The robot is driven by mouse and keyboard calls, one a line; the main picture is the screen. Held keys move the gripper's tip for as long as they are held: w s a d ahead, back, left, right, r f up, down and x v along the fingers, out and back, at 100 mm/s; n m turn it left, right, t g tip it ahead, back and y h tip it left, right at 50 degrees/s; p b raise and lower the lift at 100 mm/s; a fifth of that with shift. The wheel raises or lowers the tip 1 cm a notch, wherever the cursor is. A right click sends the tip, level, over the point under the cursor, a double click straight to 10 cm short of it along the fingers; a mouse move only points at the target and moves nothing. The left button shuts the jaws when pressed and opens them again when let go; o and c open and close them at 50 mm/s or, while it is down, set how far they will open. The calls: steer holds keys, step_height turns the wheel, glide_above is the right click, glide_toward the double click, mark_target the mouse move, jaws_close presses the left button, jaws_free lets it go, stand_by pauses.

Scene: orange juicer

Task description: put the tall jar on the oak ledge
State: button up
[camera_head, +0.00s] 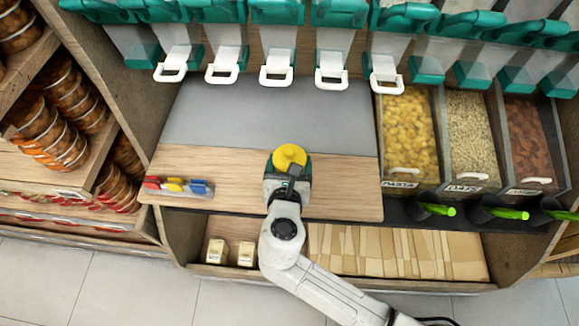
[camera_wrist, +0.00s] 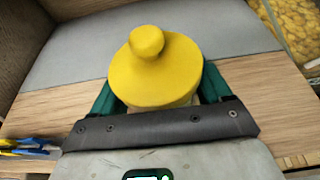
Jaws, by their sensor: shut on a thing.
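The tall jar (camera_head: 289,155) shows its round yellow lid with a knob on top. The lid also fills the middle of the wrist view (camera_wrist: 155,70), where a bit of pale body shows under it. My gripper (camera_head: 288,168) is shut on the jar, with a green finger on each side below the lid. The jar looks upright over the oak ledge (camera_head: 340,187), the light wooden strip along the front of the counter. My gripper hides the jar's base, so I cannot tell whether it touches the ledge.
A grey mat (camera_head: 220,115) lies behind the ledge. A small rack of red, yellow and blue items (camera_head: 178,186) sits at the ledge's left end. White-handled dispensers (camera_head: 277,70) hang above. Food bins (camera_head: 408,130) stand right. The ledge is clear right of my gripper.

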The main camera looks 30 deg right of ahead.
steer(key=shift+f, duration=0.6)
steer(key=shift+f, duration=0.15)
steer(key=o, duration=1.1)
steer(key=v, duration=1.2)
steer(key=shift+p, duration=0.35)
